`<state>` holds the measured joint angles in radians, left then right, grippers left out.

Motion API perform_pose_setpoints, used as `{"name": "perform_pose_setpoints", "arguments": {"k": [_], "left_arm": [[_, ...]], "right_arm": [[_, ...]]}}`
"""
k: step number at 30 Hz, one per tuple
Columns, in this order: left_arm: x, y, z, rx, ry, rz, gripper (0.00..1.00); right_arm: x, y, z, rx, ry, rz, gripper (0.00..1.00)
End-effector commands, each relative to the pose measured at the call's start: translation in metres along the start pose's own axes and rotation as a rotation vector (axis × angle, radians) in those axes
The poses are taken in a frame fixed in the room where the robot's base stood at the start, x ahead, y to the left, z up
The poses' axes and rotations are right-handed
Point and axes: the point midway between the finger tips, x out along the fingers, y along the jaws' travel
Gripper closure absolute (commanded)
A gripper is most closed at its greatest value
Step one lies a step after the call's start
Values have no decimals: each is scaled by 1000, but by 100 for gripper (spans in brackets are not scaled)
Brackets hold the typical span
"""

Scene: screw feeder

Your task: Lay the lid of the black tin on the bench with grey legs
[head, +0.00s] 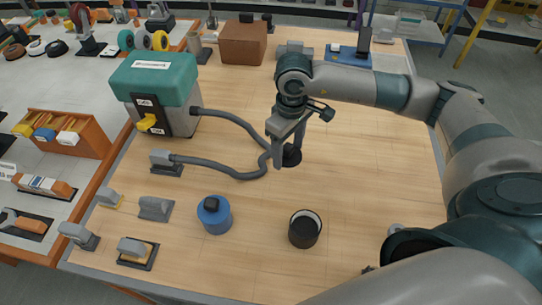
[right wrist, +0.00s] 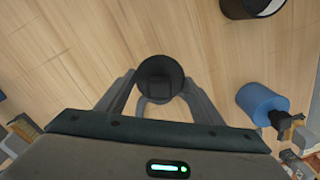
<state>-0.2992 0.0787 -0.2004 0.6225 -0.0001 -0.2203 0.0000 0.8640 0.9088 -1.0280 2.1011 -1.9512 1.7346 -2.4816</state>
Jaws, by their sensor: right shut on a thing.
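The black tin (head: 304,232) stands open on the wooden bench top (head: 370,180), its pale inside showing; part of it also shows at the top of the right wrist view (right wrist: 245,8). My right gripper (head: 285,154) is behind the tin in the head view, fingers pointing down, shut on the round black lid (head: 292,157). In the right wrist view the lid (right wrist: 160,72) sits between the fingertips. Whether it touches the bench is hard to tell. The bench's legs are hidden. My left gripper is not in view.
A grey hose (head: 225,168) from the green-topped machine (head: 158,85) curves close to my right gripper. Sanding tools (head: 138,252) lie at the front left. The bench right of the gripper is clear.

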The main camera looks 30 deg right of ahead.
Motion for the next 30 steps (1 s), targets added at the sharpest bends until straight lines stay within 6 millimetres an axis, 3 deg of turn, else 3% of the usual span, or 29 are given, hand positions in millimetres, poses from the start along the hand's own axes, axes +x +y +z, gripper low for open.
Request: {"name": "perform_pose_setpoints", "arguments": {"k": [3, 9, 23, 30], "left_arm": [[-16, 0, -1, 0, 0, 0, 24], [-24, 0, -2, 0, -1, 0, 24], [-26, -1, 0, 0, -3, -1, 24], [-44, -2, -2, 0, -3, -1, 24]], "right_arm": [[8, -11, -20, -1, -1, -4, 70], [24, -20, -38, 0, -1, -1, 70], [30, -20, -41, 1, 0, -1, 70], [53, -21, -40, 2, -3, -1, 70]]}}
